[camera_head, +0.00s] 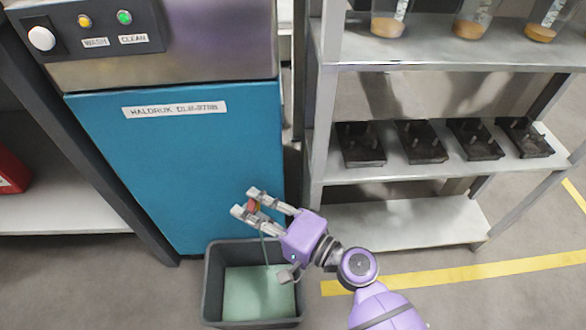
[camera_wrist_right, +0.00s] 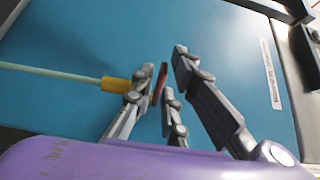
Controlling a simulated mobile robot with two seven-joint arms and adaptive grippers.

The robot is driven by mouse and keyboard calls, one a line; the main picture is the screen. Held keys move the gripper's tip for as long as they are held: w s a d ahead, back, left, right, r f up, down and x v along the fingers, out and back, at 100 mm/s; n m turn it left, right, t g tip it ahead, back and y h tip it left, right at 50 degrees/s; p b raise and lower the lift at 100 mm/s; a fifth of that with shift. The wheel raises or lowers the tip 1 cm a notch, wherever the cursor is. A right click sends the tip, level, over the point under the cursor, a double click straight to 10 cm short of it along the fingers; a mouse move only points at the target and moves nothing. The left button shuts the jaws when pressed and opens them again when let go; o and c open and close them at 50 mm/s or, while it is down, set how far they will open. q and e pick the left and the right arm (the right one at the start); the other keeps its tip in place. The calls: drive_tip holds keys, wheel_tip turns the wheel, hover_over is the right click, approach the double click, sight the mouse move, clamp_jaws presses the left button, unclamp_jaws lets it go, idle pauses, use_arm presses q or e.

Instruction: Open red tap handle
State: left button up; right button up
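The red tap handle (camera_head: 253,206) is on the lower right front of the blue machine (camera_head: 190,150). In the right wrist view the handle (camera_wrist_right: 160,80) shows as a thin red lever beside a yellow fitting (camera_wrist_right: 117,85), with a pale green line running left from it. My right gripper (camera_head: 247,202) is at the tap with its fingers spread on either side of the handle. In the wrist view the gripper (camera_wrist_right: 160,72) looks open, and a gap shows between the handle and the right-hand finger. Contact with the nearer fingers is unclear. My left gripper is out of view.
A dark grey bin (camera_head: 213,285) holding pale green liquid stands on the floor below the tap. A metal shelf rack (camera_head: 440,175) with black fixtures and cups is to the right. A control panel (camera_head: 85,30) is at the upper left.

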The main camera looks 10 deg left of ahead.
drive_tip(key=v, duration=1.2)
idle(0.5)
